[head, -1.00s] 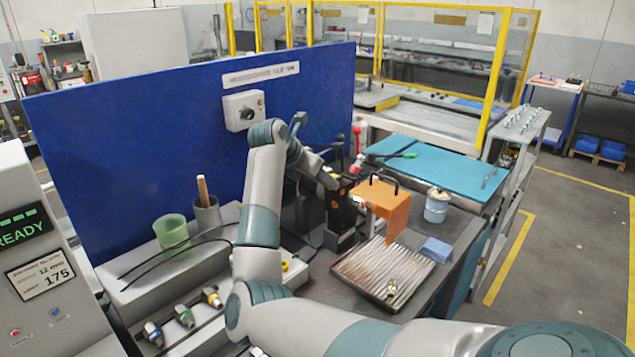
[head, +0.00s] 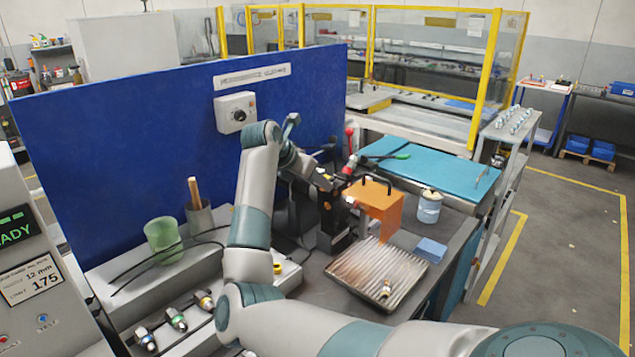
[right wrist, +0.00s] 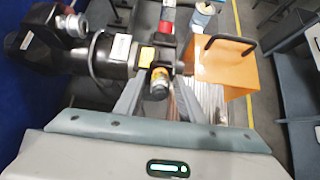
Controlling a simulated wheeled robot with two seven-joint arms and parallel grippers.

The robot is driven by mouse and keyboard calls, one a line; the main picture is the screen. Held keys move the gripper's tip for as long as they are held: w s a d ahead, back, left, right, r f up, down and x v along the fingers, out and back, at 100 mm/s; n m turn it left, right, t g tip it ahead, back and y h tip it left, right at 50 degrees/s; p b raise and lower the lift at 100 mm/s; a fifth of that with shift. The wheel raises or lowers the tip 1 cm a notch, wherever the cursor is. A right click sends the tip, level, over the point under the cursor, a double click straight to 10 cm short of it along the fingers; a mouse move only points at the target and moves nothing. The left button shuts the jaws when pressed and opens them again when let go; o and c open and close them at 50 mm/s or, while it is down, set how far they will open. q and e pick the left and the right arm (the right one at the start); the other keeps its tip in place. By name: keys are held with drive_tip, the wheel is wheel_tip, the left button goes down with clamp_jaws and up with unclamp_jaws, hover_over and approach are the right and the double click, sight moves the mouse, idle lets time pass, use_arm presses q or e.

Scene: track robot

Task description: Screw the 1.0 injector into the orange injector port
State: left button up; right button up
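My right gripper (right wrist: 160,96) is in the right wrist view, its two grey fingers spread either side of a small injector (right wrist: 159,84) with a yellow band and dark end. Whether the fingertips touch it is unclear. The injector is in front of a black machine unit (right wrist: 117,57); how it is seated is hidden. In the head view, my right arm reaches over the bench, its gripper (head: 328,181) by that unit. An orange box-like part with a black handle (head: 375,198) is beside it, also in the right wrist view (right wrist: 220,68). I cannot distinguish a separate orange port. My left gripper is out of view.
Several injectors (head: 177,319) lie in a rack at front left, and one small fitting (head: 385,291) lies on the ribbed tray (head: 345,276). A clear jar (head: 429,208) stands right.

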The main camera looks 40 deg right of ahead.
drive_tip(key=shift+a+r, duration=0.35)
drive_tip(key=shift+a, duration=0.05)
idle(0.4)
drive_tip(key=shift+b, duration=0.45)
drive_tip(key=n+p, duration=0.2)
drive_tip(key=n, duration=0.3)
drive_tip(key=shift+r+p, duration=0.15)
drive_tip(key=shift+p, duration=0.2)
drive_tip(key=n+p, duration=0.2)
drive_tip(key=n, duration=0.2)
drive_tip(key=shift+p, duration=0.4)
drive_tip(key=shift+n+p, duration=0.8)
drive_tip(key=shift+n, duration=0.7)
